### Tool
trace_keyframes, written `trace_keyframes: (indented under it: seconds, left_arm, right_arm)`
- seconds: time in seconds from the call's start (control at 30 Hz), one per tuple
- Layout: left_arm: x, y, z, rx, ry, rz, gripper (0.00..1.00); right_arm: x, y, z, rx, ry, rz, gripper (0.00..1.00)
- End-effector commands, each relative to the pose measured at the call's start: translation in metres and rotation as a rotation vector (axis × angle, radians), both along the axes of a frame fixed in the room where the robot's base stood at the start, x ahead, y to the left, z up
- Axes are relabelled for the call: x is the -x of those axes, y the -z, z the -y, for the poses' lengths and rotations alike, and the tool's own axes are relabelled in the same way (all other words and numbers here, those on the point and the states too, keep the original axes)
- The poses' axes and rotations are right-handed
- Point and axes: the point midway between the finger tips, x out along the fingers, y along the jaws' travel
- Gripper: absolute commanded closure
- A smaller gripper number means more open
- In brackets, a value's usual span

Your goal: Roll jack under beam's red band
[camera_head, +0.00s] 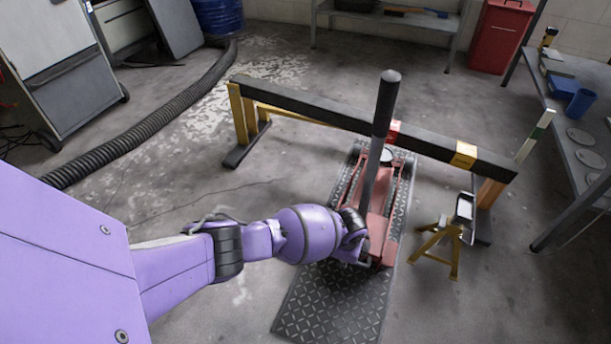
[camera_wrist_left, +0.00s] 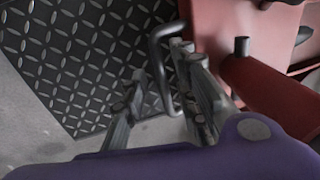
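The red floor jack (camera_head: 378,215) stands on a dark diamond-plate mat (camera_head: 330,303), its long lever with a black grip (camera_head: 387,98) pointing up. The black beam (camera_head: 310,108) spans above the jack's far end. Its red band (camera_head: 393,131) is partly hidden behind the lever. My left gripper (camera_head: 357,238) is at the jack's near left side. In the left wrist view, its fingers (camera_wrist_left: 160,70) are apart, one on each side of a dark bent side handle (camera_wrist_left: 156,58) next to the jack's red body (camera_wrist_left: 270,95). My right gripper is not in view.
The beam also has a yellow band (camera_head: 464,155) to the right. A yellow stand (camera_head: 437,248) is close to the jack's right. A thick black hose (camera_head: 150,125) runs along the left. A workbench (camera_head: 570,120) is at right. Floor left of the mat is mostly clear.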

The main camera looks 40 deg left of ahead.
Motion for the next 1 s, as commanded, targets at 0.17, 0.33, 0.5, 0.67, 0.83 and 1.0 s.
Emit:
trace_keyframes:
  seconds: [0.17,0.33,0.5,0.67,0.83,1.0]
  left_arm:
    - [0.001,-0.018,0.001,0.002,0.002,0.005,0.73]
    - [0.008,-0.049,0.001,0.000,0.002,0.005,0.73]
    - [0.015,-0.082,0.004,0.001,0.002,0.003,0.73]
    - [0.019,-0.105,0.005,-0.001,0.001,0.002,0.73]
    - [0.022,-0.115,0.005,-0.001,-0.001,0.001,0.73]
    - [0.022,-0.117,0.006,-0.001,-0.001,0.001,0.73]
  right_arm:
    - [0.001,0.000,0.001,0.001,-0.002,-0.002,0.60]
    - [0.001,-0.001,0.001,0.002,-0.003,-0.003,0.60]
    - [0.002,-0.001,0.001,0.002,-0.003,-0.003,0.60]
    - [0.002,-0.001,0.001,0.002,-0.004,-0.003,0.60]
    - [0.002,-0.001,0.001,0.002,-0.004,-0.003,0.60]
    - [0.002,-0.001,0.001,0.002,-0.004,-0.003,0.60]
